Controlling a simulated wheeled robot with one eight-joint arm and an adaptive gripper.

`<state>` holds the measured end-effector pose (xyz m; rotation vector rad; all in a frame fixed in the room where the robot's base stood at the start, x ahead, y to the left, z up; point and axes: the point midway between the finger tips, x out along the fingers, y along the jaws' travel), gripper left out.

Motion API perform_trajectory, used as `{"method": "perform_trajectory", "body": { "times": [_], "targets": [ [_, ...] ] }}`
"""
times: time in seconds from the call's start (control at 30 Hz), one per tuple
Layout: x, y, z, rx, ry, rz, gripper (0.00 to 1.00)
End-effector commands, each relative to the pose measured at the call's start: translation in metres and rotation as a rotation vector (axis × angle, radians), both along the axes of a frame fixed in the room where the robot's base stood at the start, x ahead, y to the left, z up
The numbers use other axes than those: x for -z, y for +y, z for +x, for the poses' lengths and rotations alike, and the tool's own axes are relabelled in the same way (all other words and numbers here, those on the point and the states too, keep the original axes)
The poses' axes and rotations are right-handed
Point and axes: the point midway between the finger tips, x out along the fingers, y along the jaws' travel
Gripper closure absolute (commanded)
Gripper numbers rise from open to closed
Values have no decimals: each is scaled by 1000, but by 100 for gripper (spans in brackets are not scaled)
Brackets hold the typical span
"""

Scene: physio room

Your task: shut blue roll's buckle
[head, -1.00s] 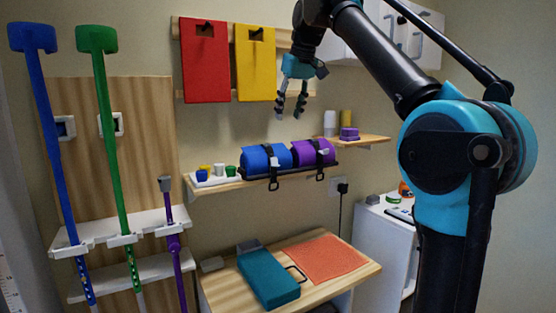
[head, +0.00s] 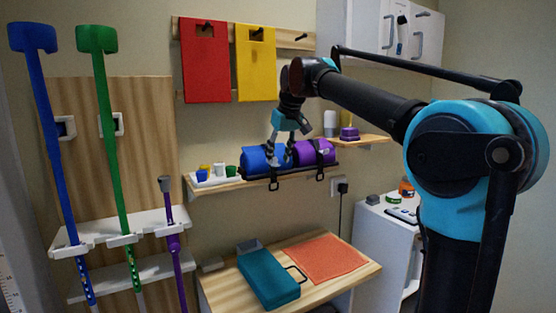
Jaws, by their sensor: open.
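The blue roll (head: 256,161) lies on the wall shelf, left of the purple roll (head: 313,153). A dark strap (head: 274,183) goes around the blue roll and hangs with a loop below the shelf's front edge. My gripper (head: 279,160) points down in front of the blue roll's right part, with its fingers apart. The fingers cover part of the roll and strap, so the buckle is hidden or too small to make out. I cannot tell whether the fingers touch the roll.
A white tray with small cups (head: 215,176) stands at the shelf's left end. A higher shelf (head: 362,141) at the right holds a purple block and bottles. Red (head: 205,62) and yellow (head: 256,62) hanging pieces are above. A teal case (head: 268,279) lies on the table below.

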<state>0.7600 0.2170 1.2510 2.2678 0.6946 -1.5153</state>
Motion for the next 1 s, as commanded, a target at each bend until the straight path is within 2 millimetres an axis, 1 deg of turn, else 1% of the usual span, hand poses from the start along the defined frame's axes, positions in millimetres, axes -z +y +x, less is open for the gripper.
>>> {"method": "perform_trajectory", "body": {
  "times": [0.1,0.2,0.47,0.57,0.83,1.0],
  "targets": [
    [10,2,3,0,0,0,57],
    [14,3,4,0,0,0,57],
    [15,3,5,0,0,0,57],
    [14,3,5,0,0,0,67],
    [14,3,5,0,0,0,100],
    [15,3,5,0,-7,5,100]
  ]
}}
